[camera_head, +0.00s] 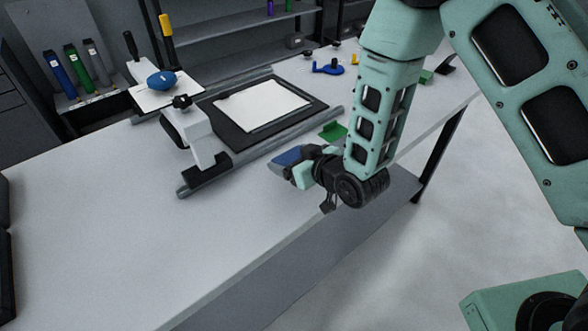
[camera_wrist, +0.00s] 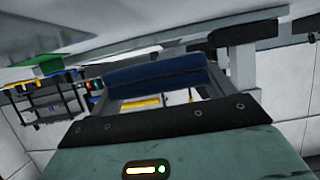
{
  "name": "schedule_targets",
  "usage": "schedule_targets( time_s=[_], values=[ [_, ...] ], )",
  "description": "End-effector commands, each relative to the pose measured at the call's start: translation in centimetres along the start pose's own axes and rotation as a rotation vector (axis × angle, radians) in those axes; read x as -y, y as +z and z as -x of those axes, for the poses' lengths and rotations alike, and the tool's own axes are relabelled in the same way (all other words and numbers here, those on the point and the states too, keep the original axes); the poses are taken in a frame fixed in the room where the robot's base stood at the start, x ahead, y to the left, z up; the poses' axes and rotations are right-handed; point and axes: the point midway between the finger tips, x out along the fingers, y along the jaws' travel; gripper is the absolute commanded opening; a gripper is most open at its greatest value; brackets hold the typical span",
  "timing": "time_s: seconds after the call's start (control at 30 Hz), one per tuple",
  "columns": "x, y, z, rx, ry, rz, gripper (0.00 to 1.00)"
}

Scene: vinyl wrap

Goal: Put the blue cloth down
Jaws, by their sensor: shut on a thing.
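The blue cloth (camera_head: 287,157) is held in my gripper (camera_head: 296,168) near the front edge of the white table, in the head view. The cloth also shows as a dark blue band across the fingers of my gripper (camera_wrist: 155,87) in the wrist view (camera_wrist: 155,72). My gripper is shut on the cloth and points left over the tabletop. The cloth's far side is hidden, and I cannot tell whether it touches the table.
The table (camera_head: 110,235) is clear at the front left. A black cutting board with a white sheet (camera_head: 262,105) lies behind a long rail. A green piece (camera_head: 333,131) is just behind my gripper. A round blue object (camera_head: 161,80) sits at the back left.

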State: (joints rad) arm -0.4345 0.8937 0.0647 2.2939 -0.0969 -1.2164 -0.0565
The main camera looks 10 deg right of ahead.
Motion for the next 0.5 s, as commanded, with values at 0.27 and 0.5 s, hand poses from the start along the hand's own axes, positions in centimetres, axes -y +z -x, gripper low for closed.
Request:
schedule_targets(
  time_s=[0.27, 0.5],
  values=[
    [0.1, 2.4, -0.9, 0.002, -0.001, 0.000, 0.60],
    [0.0, 4.4, -1.8, 0.000, 0.000, 0.001, 0.60]
  ],
)
